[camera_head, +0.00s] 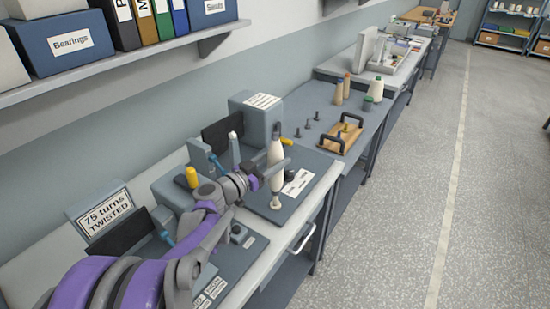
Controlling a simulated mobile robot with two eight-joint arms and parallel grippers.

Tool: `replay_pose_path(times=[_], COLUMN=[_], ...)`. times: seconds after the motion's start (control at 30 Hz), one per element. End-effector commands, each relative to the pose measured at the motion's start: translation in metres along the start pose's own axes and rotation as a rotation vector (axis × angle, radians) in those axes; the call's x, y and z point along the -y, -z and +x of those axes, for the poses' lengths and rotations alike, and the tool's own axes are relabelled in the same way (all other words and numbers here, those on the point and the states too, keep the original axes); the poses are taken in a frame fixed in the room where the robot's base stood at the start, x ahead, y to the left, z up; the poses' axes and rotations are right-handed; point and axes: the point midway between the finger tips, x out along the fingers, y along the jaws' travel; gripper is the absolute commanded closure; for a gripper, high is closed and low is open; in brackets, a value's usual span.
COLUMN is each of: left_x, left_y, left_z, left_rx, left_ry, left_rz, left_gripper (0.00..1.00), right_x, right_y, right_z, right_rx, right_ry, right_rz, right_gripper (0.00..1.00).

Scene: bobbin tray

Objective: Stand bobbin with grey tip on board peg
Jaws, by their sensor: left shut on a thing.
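A cream, cone-shaped bobbin (275,155) with a dark grey tip stands upright over the dark plate of the grey machine on the near bench. My left gripper (262,172) reaches in from the left and is shut on this bobbin; its fingers partly hide the bobbin's side. A pale foot shows below the bobbin near the plate; I cannot tell whether it belongs to the bobbin. My right gripper is not in view.
Several dark pegs (310,96) stand on the bench beyond the machine. A grey machine box (254,117) stands beside the bobbin. The floor at right is clear.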

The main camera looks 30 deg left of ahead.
Motion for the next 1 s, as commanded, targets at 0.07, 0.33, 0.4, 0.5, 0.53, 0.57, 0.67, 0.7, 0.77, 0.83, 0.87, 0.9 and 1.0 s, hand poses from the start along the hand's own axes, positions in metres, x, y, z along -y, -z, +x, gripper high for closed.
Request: replay_pose_path(times=[0.07,0.33,0.4,0.5,0.53,0.57,0.67,0.7,0.77,0.83,0.87,0.9,1.0], left_x=[0.0001,0.0002,0.0002,0.0002,0.0003,0.0003,0.0004,0.0005,0.0006,0.0006,0.0006,0.0006,0.0005], left_y=[0.0014,0.0018,0.0018,0.0018,0.0019,0.0020,0.0024,0.0025,0.0027,0.0026,0.0025,0.0024,0.0019], left_z=[0.0005,0.0006,0.0006,0.0005,0.0005,0.0004,0.0002,0.0000,-0.0002,-0.0005,-0.0006,-0.0008,-0.0009], left_rx=[-0.001,-0.001,-0.001,-0.001,-0.001,-0.001,-0.001,-0.001,-0.001,-0.001,-0.001,-0.001,-0.001], left_ry=[0.000,0.000,0.000,0.000,0.000,0.000,0.000,0.001,0.001,0.001,0.001,0.001,0.001], left_rz=[0.000,0.000,0.001,0.001,0.001,0.001,0.001,0.001,0.001,0.001,0.001,0.001,0.001], left_gripper=[1.00,1.00,1.00,1.00,1.00,1.00,1.00,1.00,1.00,1.00,1.00,1.00,1.00], right_x=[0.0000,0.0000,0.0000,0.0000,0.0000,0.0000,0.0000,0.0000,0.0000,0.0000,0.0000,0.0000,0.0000], right_y=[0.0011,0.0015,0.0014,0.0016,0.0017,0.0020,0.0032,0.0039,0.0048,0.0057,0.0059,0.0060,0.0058], right_z=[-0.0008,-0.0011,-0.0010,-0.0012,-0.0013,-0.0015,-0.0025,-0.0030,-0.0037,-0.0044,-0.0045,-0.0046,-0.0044], right_rx=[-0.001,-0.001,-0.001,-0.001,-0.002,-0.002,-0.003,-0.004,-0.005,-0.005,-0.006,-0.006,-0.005], right_ry=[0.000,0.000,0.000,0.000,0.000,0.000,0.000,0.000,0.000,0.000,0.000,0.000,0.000], right_rz=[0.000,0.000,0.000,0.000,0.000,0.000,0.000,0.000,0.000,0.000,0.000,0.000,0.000], right_gripper=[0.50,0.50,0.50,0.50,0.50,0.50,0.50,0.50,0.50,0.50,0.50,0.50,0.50])
